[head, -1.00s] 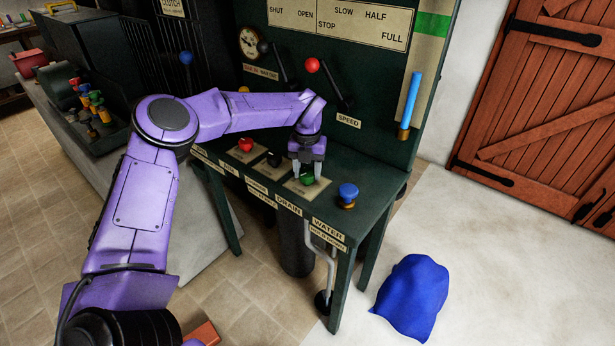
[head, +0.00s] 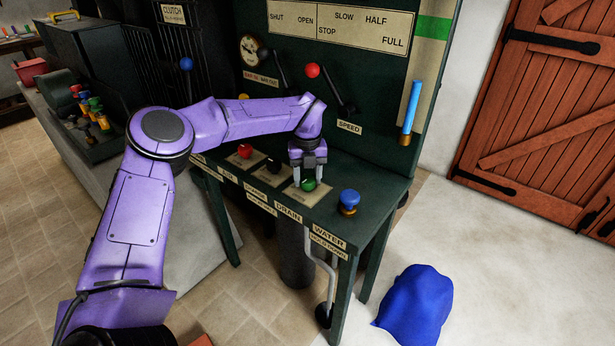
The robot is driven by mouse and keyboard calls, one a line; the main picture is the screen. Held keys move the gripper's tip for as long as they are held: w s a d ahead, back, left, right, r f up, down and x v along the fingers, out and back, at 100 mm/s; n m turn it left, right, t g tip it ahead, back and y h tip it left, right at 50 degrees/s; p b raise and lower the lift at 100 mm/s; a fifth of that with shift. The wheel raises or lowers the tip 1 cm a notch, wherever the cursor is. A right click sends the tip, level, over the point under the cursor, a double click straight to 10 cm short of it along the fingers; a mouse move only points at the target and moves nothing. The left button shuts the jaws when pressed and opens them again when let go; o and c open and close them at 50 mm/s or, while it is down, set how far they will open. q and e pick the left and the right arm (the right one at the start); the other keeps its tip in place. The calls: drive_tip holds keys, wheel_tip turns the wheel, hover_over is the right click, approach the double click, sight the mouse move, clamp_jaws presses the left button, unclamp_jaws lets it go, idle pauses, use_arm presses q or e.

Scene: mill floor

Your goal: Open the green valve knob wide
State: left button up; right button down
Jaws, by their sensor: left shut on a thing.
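The green valve knob (head: 309,184) sits on a small plate on the dark green control table, behind the DRAIN label (head: 288,213). My left gripper (head: 309,180) comes down on it from above with its fingers on either side, shut on the knob. The fingers hide part of the knob, and I cannot tell how far it is turned. My right gripper is not in view.
A red knob (head: 245,151) and a black knob (head: 273,165) stand to the left, and a blue knob (head: 348,201) to the right. Levers rise from the back panel (head: 375,100). A blue sack (head: 415,303) lies on the floor at the right.

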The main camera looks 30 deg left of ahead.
sight(308, 179)
use_arm(q)
drive_tip(key=o, duration=1)
drive_tip(key=shift+o, duration=0.2)
wheel_tip(308, 179, up, 10)
drive_tip(key=shift+r, duration=0.25)
drive_tip(key=shift+d+f, duration=0.1)
